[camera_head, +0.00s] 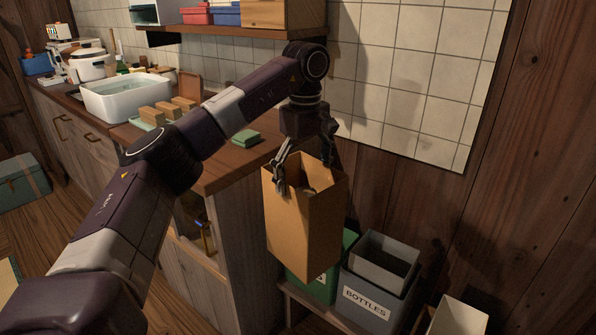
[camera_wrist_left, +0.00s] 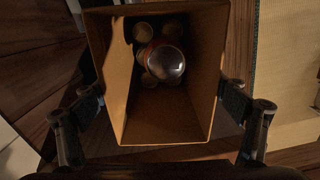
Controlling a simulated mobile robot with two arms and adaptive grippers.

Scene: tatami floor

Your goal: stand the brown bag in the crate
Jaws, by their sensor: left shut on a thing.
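The brown bag (camera_head: 292,227) is upright and open at the top, hanging in the air beside the counter end. My left gripper (camera_head: 303,168) is shut on its upper sides, one finger at each side. In the left wrist view the bag (camera_wrist_left: 165,122) is seen from above, with several round items inside, one topped by a shiny dome (camera_wrist_left: 165,62). Below the bag stand a green crate (camera_head: 316,284) and a grey crate labelled BOTTLES (camera_head: 367,303). The bag hides part of the green crate. A smaller grey open box (camera_head: 385,258) sits in the grey crate. My right gripper is out of view.
The wooden counter (camera_head: 226,168) stands directly left of the bag, holding a white basin (camera_head: 126,98), several tan blocks and a green sponge (camera_head: 246,136). A wooden wall (camera_head: 545,190) is behind. A pale open box (camera_head: 459,317) stands at the lower right.

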